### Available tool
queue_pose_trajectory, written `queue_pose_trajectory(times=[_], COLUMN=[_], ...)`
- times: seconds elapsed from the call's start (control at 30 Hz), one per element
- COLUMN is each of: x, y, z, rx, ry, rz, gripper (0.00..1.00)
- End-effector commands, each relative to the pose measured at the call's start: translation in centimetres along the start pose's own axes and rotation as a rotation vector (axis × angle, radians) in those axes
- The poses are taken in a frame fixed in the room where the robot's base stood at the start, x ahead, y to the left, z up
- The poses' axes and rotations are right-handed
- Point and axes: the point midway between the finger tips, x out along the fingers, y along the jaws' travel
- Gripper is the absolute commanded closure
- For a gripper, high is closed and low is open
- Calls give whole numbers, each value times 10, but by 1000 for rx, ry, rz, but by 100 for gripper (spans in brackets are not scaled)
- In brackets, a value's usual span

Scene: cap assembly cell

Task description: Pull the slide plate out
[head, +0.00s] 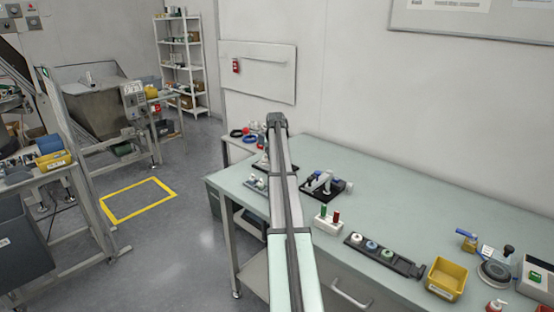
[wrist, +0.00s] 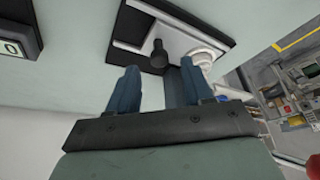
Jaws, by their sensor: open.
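In the wrist view a light plate (wrist: 182,42) lies in a black base (wrist: 128,28). I take it for the slide plate. A dark upright knob (wrist: 158,53) stands on it, and a white round part (wrist: 203,57) sits at its right end. My gripper (wrist: 160,68) is open, with two blue fingers apart. In the picture the knob shows between and just beyond the fingertips; I see no contact, and the depth gap is unclear. In the head view my arm hides the gripper, and I cannot tell which fixture this is.
On the bench (head: 420,215) are a black fixture (head: 345,188), a block with green and red pegs (head: 326,222), a dark strip of round parts (head: 372,247) and a yellow bin (head: 446,278). The bench's back right is clear.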

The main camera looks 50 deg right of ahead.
Motion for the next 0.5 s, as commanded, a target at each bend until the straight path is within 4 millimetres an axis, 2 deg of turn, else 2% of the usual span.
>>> queue_pose_trajectory(times=[0.2, 0.5], x=[18, 20], y=[0, 0], z=[0, 0], rx=[0, 0], ry=[-1, 0], rz=[0, 0], gripper=[50, 50])
